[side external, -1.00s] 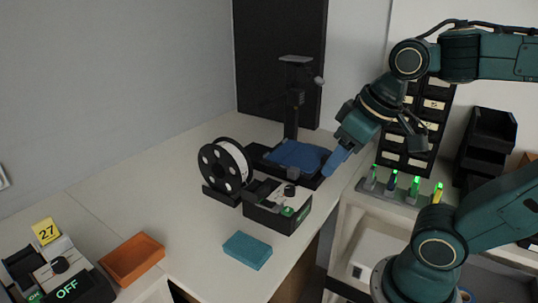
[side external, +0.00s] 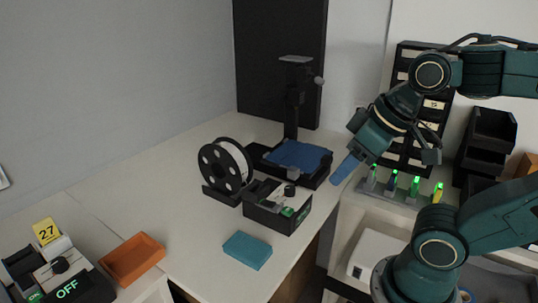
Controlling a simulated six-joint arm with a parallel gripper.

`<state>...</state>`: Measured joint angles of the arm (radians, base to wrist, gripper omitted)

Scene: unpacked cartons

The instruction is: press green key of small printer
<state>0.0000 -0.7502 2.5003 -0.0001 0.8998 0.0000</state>
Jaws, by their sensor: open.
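A small printer with a blue bed (side external: 298,154) and a black upright column (side external: 292,110) stands at the back of the white worktop. In front of it is a black control box (side external: 272,217) with a round dark knob (side external: 290,190). My gripper (side external: 343,172) has blue fingers and points down and left. It is open and empty, in the air to the right of the printer bed, apart from the box and key. The gap between the fingers is hidden from this side.
A white spool (side external: 232,160) on a black holder stands left of the box. A teal block (side external: 247,250) and an orange tray (side external: 132,258) lie nearer. A device reading OFF (side external: 67,289) is at lower left. Pens with green lights (side external: 414,185) stand on a rack at right.

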